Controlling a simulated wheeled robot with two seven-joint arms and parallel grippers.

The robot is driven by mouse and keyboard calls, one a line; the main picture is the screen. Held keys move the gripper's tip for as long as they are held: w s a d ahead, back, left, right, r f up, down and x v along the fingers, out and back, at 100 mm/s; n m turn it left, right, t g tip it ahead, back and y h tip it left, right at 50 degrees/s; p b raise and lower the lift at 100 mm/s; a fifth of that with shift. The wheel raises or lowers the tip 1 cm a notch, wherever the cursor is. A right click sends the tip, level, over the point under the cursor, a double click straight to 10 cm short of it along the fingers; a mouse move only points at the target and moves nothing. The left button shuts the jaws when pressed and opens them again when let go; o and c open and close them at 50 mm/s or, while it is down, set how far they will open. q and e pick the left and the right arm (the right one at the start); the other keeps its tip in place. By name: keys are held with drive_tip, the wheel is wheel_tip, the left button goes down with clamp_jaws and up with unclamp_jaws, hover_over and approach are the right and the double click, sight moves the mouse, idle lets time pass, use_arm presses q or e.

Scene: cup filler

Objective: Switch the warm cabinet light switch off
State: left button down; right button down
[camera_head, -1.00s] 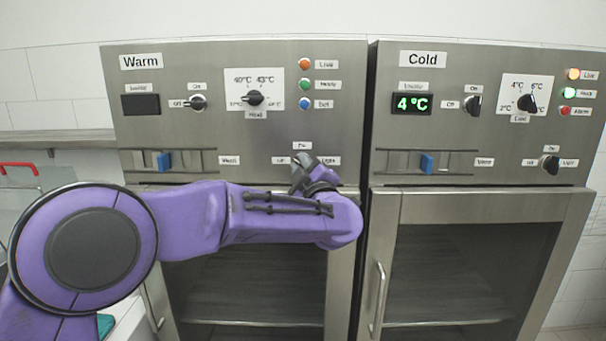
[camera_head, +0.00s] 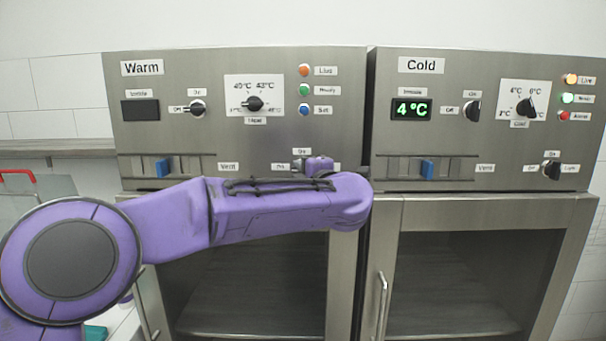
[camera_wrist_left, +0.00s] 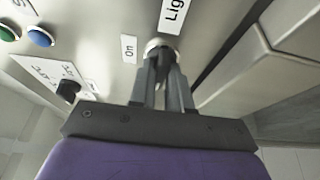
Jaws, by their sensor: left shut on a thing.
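The warm cabinet (camera_head: 230,135) stands left of centre in the head view. Its light switch is a small knob at the lower right of the panel, mostly hidden behind my left gripper (camera_head: 304,165) in that view. In the left wrist view the round base of the light switch (camera_wrist_left: 153,44) shows between the "On" and "Light" labels. My left gripper also shows there (camera_wrist_left: 165,75), with both fingers closed around the knob. The knob's pointing direction is hidden by the fingers. My right gripper is not in view.
The cold cabinet (camera_head: 455,160) stands close on the right, its door handle (camera_head: 381,305) sticking out. The warm panel also carries a heat knob (camera_head: 254,103), a main switch (camera_head: 197,108) and a blue vent slider (camera_head: 162,168). The warm display (camera_head: 141,107) is dark.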

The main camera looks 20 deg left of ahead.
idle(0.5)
use_arm(q)
drive_tip(key=c, duration=1.2)
unclamp_jaws()
drive_tip(key=shift+o, duration=0.2)
drive_tip(key=b+v, duration=0.4)
drive_tip(key=v, duration=0.6)
drive_tip(key=shift+d, duration=0.25)
drive_tip(key=shift+s, duration=0.15)
